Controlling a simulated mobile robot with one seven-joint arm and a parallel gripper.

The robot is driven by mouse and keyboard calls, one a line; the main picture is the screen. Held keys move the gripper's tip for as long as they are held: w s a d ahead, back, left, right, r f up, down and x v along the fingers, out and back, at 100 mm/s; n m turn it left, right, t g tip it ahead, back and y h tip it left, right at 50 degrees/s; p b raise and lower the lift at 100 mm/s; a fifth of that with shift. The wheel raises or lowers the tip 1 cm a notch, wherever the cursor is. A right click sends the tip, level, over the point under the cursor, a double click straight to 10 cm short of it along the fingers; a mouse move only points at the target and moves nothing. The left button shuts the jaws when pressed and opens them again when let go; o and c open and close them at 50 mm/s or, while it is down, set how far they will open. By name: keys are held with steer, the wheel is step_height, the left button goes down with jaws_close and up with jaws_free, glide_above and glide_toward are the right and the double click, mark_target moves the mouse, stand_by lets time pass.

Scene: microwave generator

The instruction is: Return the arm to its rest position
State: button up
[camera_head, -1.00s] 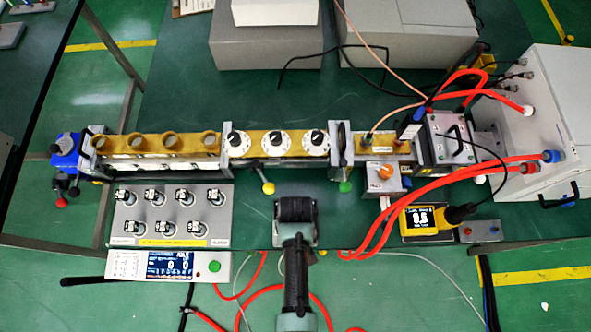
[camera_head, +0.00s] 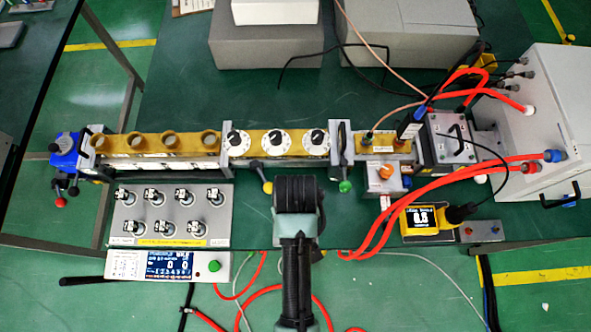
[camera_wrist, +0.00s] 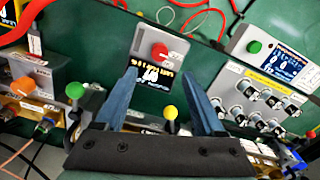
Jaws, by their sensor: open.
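My arm's end (camera_head: 298,205) shows from above in the head view, over the front edge of the bench, right of the yellow ball lever (camera_head: 267,187). Its fingers are hidden there. In the wrist view my gripper (camera_wrist: 160,80) shows two blue fingers spread apart with nothing held between them. The yellow ball lever (camera_wrist: 170,113) shows between the fingers, below their tips in the picture. A small display with a red knob (camera_wrist: 160,51) lies beyond the fingertips. I cannot tell any contact with either.
The brass waveguide line (camera_head: 290,145) with white dials runs behind my arm. A switch panel (camera_head: 172,215) and a display box (camera_head: 165,265) lie left. A yellow meter (camera_head: 428,220) and red hoses (camera_head: 440,180) lie right. The floor shows in front.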

steer(key=shift+r, duration=0.7)
steer(key=shift+w, duration=0.1)
steer(key=w+r+m+t+b, duration=0.15)
steer(key=w+r+t, duration=0.75)
steer(key=w+r, duration=0.9)
steer(key=w+r+t+b, duration=0.1)
steer(key=w+r+t, duration=0.2)
steer(key=r, duration=0.6)
steer(key=w+r+t+b, duration=0.1)
steer(key=w+r+t, duration=0.25)
steer(key=r, duration=0.55)
steer(key=s+r+t, duration=0.4)
steer(key=s+r, duration=0.1)
steer(key=r, duration=0.5)
steer(key=s+r+m+t+b, duration=0.1)
steer(key=s+r+t, duration=0.3)
steer(key=r, duration=0.6)
steer(key=s+r+t, duration=0.4)
steer(key=s+r, duration=0.1)
steer(key=r, duration=0.4)
steer(key=shift+s+r+m, duration=0.3)
steer(key=shift+r+m, duration=0.05)
steer(key=shift+r, duration=0.05)
